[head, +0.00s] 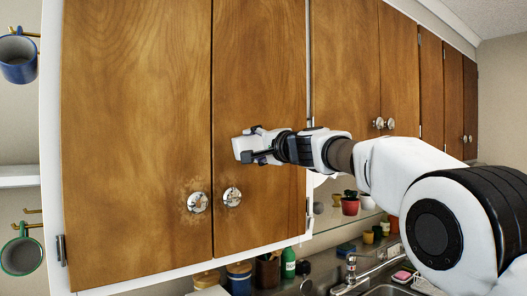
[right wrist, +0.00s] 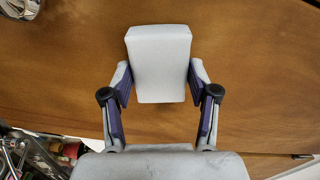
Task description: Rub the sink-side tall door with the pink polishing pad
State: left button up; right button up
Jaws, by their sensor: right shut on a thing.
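My right gripper (head: 262,146) is shut on a pale grey-white block-shaped pad (head: 243,147). The pad also shows between the fingers in the right wrist view (right wrist: 160,65); it looks whitish, not pink. It is in front of the lower part of the tall wooden door (head: 259,60) nearer the sink, above that door's round knob (head: 232,197). The door's wood fills the background of the right wrist view (right wrist: 250,70). The pad is very close to the door; I cannot tell whether it touches. My left gripper is not in view.
A second tall door (head: 135,110) with a knob (head: 197,202) stands left of it. More cabinet doors (head: 345,60) continue right. Below are jars, a green bottle (head: 288,263), small pots, a faucet (head: 352,268) and a small pink item (head: 402,275) by the sink. Mugs hang left.

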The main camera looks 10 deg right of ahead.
jog(key=shift+s+a, duration=0.1)
jog(key=shift+a, duration=0.15)
jog(key=shift+r+p, duration=0.8)
jog(key=shift+r, duration=0.1)
jog(key=shift+w+d+p, duration=1.5)
jog(key=shift+w+d, duration=0.6)
jog(key=shift+d, duration=3)
jog(key=b+v, duration=0.5)
jog(key=v, duration=0.1)
jog(key=shift+a, duration=0.2)
